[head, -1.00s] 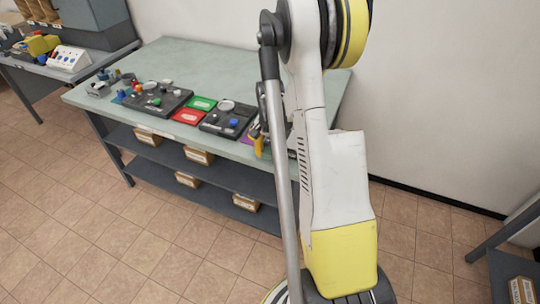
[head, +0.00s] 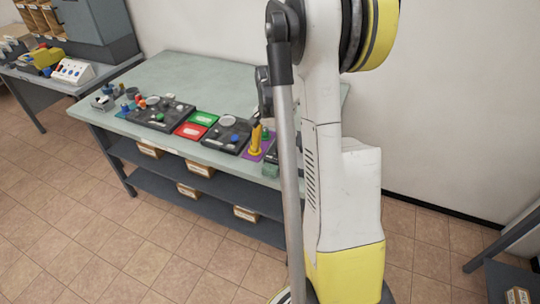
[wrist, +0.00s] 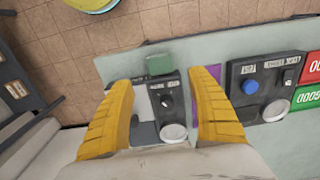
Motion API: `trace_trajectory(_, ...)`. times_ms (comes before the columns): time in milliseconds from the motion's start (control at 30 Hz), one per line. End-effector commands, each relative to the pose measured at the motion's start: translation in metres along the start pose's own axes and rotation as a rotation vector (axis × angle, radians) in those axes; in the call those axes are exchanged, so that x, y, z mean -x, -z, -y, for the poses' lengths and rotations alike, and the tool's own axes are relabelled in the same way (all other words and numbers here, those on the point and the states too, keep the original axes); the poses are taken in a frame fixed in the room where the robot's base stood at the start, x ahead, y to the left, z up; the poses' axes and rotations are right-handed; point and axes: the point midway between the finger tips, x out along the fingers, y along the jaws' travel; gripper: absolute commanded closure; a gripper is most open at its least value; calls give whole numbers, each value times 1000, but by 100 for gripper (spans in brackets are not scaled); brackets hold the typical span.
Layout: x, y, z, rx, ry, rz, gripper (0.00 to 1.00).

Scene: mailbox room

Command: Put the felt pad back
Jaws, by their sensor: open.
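A small dark green block (wrist: 160,64), which looks like the felt pad, sits at the table's front edge in the wrist view. It also shows in the head view (head: 270,170), just left of my arm. The green block is beyond this panel, between the fingertips in the picture; I cannot tell the height gap. In the head view my gripper (head: 256,140) is over the purple mat (head: 266,150). Nothing shows held.
The pale green table (head: 160,72) carries black panels (head: 226,133) with knobs, and red (head: 190,130) and green (head: 203,118) labelled plates. Boxes (head: 199,169) stand on shelves below. Another bench (head: 70,72) is at the left. The table's back part is clear.

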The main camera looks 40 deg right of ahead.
Motion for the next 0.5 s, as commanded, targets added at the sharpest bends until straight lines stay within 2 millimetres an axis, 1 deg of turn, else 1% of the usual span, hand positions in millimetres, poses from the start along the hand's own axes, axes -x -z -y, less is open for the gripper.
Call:
trace_trajectory(33,7,0,0,0,0,0,33)
trace_trajectory(200,14,-1,0,2,1,-1,33)
trace_trajectory(267,19,-5,2,16,5,-7,33)
trace_trajectory(367,38,-23,12,83,24,-35,33)
trace_trajectory(467,71,-59,25,209,61,-88,33)
trace_trajectory(500,85,-77,30,272,79,-115,33)
